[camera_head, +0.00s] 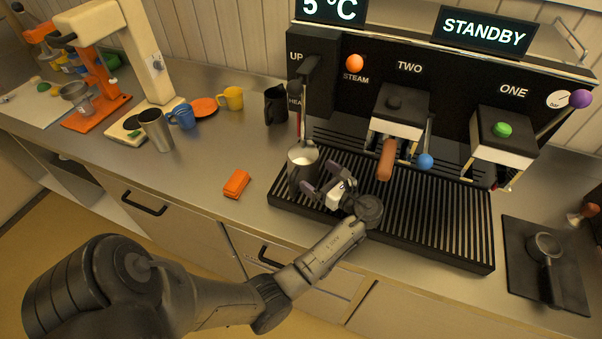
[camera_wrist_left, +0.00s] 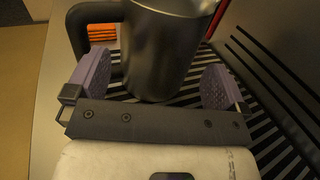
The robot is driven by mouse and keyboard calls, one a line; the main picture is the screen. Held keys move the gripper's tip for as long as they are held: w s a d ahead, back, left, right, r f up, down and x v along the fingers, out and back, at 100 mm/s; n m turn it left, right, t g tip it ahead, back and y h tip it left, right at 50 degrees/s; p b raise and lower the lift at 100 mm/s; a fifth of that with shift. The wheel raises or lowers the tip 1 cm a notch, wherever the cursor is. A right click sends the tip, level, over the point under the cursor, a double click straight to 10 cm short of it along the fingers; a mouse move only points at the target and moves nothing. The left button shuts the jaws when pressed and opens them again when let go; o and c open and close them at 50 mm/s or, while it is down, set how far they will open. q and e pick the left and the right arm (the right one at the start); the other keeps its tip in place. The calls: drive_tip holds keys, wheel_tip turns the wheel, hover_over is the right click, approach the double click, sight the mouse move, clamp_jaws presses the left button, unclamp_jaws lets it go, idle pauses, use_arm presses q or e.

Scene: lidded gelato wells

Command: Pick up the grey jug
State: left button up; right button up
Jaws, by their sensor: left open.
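The grey jug (camera_head: 303,158) stands upright at the left end of the espresso machine's slatted drip tray (camera_head: 432,212), under the steam wand. White liquid shows inside it. My left gripper (camera_head: 322,182) is just in front of the jug, low over the tray. In the left wrist view the dark jug body (camera_wrist_left: 162,50) stands between and beyond the two open purple-padded fingers, with its black handle (camera_wrist_left: 77,28) at the left, close to the left finger. A gap shows between the right finger and the body. Whether the left finger touches the handle I cannot tell. My right gripper is out of view.
The steam wand (camera_head: 302,110) hangs over the jug. An orange block (camera_head: 236,184) lies left of the tray. A steel cup (camera_head: 156,130), blue mug (camera_head: 182,116), yellow mug (camera_head: 231,98) and black jug (camera_head: 276,105) stand farther back. The front-left counter is clear.

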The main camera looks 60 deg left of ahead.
use_arm(q)
drive_tip(key=x, duration=0.5)
drive_tip(key=shift+r, duration=0.15)
drive_tip(key=shift+d, duration=0.1)
drive_tip(key=shift+c, duration=0.3)
drive_tip(key=c, duration=0.6)
